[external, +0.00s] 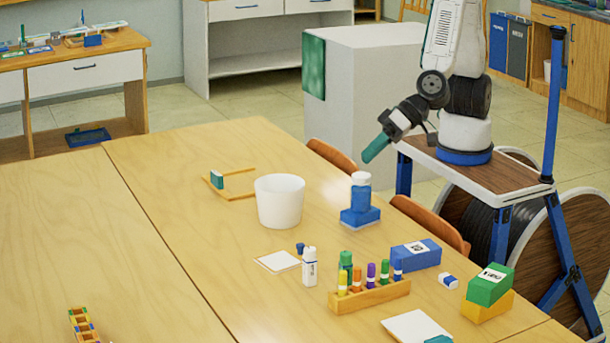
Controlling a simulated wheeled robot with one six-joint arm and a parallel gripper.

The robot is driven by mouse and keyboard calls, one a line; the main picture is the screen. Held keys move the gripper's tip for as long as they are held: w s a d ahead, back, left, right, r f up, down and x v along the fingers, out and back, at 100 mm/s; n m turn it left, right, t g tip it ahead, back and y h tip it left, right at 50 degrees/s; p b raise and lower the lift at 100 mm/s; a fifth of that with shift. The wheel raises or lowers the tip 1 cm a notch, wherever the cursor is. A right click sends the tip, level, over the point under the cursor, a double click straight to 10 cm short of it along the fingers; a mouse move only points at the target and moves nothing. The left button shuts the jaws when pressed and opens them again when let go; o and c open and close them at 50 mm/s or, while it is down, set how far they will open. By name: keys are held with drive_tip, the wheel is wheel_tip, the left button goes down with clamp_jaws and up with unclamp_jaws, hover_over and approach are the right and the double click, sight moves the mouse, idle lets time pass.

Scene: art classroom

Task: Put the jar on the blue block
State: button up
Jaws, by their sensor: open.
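A blue jar (361,198) with a white lid stands upright at the table's far right side. It appears to rest on a low blue block-like base (346,218); I cannot tell whether the two are separate pieces. Another blue block (427,258) with a white label lies on the table to the right and nearer the camera. My gripper (367,159), with teal fingers, hangs above and slightly right of the jar, apart from it, pointing down and left. It is open, and nothing shows between its fingers.
A white tub (280,203) stands left of the jar. A wooden rack (372,298) holds several coloured tubes. A white bottle (309,270) stands left of it. A green block (490,284) sits on a yellow block (487,307) at right. The table's left half is mostly clear.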

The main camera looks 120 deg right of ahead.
drive_tip(key=s+d+r+n+g+y, duration=0.2)
drive_tip(key=s+r+n+y, duration=0.1)
drive_tip(key=s+r+n, duration=0.15)
drive_tip(key=s+d+r+n+g+y, duration=0.1)
drive_tip(key=s+d+r+n+y, duration=0.25)
drive_tip(key=r, duration=0.25)
drive_tip(key=s+d+g+h, duration=0.5)
drive_tip(key=s+d, duration=1.1)
drive_tip(key=s, duration=0.2)
drive_tip(key=shift+s+r+n+g, duration=0.25)
drive_tip(key=shift+s+n+g, duration=0.15)
drive_tip(key=shift+h, duration=0.25)
